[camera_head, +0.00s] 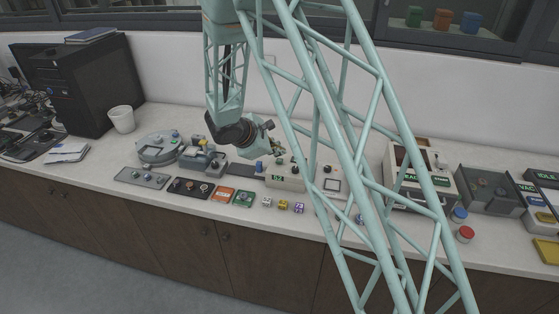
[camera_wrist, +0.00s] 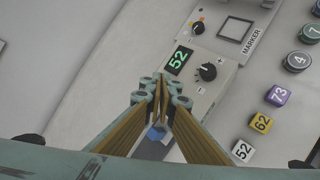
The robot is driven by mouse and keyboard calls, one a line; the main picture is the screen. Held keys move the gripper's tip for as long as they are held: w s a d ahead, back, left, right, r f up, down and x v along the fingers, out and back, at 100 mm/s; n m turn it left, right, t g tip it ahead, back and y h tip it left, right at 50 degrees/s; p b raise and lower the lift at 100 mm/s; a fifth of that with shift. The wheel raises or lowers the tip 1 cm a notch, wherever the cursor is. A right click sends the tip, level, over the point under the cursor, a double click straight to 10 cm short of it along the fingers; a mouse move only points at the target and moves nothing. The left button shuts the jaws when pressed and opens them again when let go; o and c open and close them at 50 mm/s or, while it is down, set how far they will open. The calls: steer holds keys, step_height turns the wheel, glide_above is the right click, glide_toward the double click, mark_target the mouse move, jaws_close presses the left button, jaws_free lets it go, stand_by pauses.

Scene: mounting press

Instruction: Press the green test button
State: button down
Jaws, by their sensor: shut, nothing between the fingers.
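My gripper (camera_head: 277,150) is shut and empty; in the wrist view its fingertips (camera_wrist: 161,88) meet. In the head view it is over the back of a pale control box (camera_head: 285,179). In the wrist view this box (camera_wrist: 203,98) has a green-lit display reading 52 (camera_wrist: 179,60) and a black knob (camera_wrist: 207,72). The fingertips appear beside the box's lower-left edge; I cannot tell whether they touch it. A blue part (camera_wrist: 155,133) shows behind the fingers. I cannot make out a green test button for certain; the fingers hide part of the area.
White, yellow and purple numbered cubes (camera_wrist: 243,150) (camera_wrist: 262,122) (camera_wrist: 277,95) lie in a row beside the box. Numbered round pieces, one green (camera_wrist: 311,34), are at the right. A MARKER panel (camera_wrist: 235,30) adjoins the box. A grey round-based device (camera_head: 158,148) stands left.

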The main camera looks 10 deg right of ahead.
mark_target(281, 162)
steer(key=shift+r+p, duration=0.65)
steer(key=shift+r, duration=1.4)
steer(key=s+d+r+m+g+y+b, duration=0.1)
steer(key=s+d+r+m, duration=0.4)
steer(key=s+r, duration=0.65)
steer(key=s+d+r+m+g+b, duration=0.15)
steer(key=s+d+r+m, duration=0.25)
steer(key=s+r, duration=0.75)
steer(key=s+a+r+m+y, duration=0.1)
steer(key=s+a+m+y, duration=0.2)
steer(key=s, duration=1.3)
steer(key=s+a+r+m+y+b, duration=0.1)
steer(key=s+a, duration=0.5)
steer(key=s, duration=1)
steer(key=shift+s+r+m+t+y+b, duration=0.4)
steer(key=shift+r+m+y, duration=0.5)
steer(key=shift+m, duration=0.9)
